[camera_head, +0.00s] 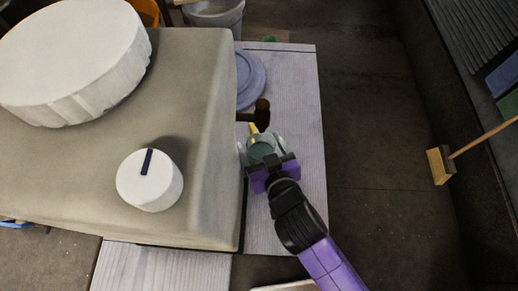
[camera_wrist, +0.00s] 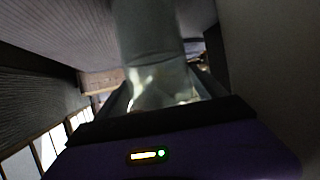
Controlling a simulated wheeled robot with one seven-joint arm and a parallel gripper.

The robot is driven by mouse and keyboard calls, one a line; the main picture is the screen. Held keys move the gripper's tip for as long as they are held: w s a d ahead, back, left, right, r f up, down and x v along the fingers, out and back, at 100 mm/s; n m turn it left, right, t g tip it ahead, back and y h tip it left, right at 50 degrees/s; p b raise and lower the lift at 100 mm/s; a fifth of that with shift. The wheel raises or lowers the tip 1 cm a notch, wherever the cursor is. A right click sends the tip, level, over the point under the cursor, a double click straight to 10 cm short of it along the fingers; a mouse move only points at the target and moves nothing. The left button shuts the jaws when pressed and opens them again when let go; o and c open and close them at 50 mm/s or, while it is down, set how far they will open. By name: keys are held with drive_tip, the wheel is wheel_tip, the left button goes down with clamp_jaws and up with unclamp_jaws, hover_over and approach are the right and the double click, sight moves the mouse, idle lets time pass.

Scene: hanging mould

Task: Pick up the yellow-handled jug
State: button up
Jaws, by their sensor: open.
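The jug (camera_head: 262,151) is a small grey-green vessel beside the large beige block in the head view. Its yellow handle (camera_head: 253,128) points away from my gripper, towards the top of the picture. My gripper (camera_head: 261,146) is open, with one finger on each side of the jug. In the wrist view the pale, translucent jug body (camera_wrist: 152,45) fills the space between the fingers of my gripper (camera_wrist: 162,92). I cannot tell whether the fingers touch it. The handle is hidden there, and my gripper covers part of the jug in the head view.
A dark mallet (camera_head: 261,112) lies just beyond the handle. A blue-grey round lid (camera_head: 250,78) is farther back on the pale plank surface (camera_head: 300,100). The beige block (camera_head: 205,150) stands close on the left, carrying a white knob (camera_head: 150,190).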

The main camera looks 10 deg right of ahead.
drive_tip(key=shift+x, duration=1.4)
drive_tip(key=shift+f, duration=0.1)
drive_tip(key=shift+c, duration=0.4)
drive_tip(key=c, duration=1.4)
clamp_jaws()
